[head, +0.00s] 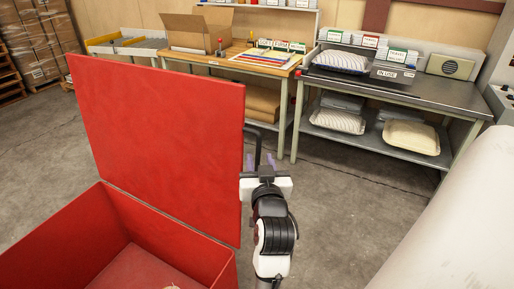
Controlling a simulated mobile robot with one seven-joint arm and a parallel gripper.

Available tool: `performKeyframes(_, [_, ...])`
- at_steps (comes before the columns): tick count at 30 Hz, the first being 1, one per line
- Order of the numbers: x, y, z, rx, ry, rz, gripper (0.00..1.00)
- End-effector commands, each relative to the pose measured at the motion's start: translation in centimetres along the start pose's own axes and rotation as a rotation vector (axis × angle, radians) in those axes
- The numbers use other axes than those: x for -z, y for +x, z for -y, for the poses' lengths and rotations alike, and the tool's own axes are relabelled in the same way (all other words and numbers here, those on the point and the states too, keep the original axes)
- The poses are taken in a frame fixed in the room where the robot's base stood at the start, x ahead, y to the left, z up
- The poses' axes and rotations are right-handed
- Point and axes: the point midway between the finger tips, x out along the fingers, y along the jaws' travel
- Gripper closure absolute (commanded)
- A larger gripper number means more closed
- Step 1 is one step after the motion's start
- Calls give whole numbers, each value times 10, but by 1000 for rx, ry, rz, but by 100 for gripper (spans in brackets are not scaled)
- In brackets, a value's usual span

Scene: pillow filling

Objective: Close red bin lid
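The red bin (185,243) stands at the lower left of the head view, and part of it is cut off by the frame. Its red lid (160,140) is up, standing nearly upright along the bin's far side. A small pale thing shows on the bin floor at the bottom edge, too cut off to name. My gripper (262,160) is just right of the lid's right edge, pointing away from me. Its fingers look spread apart with nothing seen between them. I cannot tell whether it touches the lid.
A wooden table (240,60) with an open cardboard box (198,35) stands behind the lid. A metal table (420,92) with packed pillows and bins is at the back right. A large white rounded surface (460,230) fills the lower right. Grey floor (345,200) between is clear.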

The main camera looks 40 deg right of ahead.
Motion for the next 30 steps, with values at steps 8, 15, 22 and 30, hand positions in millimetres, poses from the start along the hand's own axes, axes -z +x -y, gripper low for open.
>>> performKeyframes(8, [2,51,0,0,-1,2,66])
performKeyframes(15, [0,68,0,0,-1,1,66])
performKeyframes(22, [0,68,0,-1,-1,0,66])
performKeyframes(30, [0,68,0,0,-1,0,97])
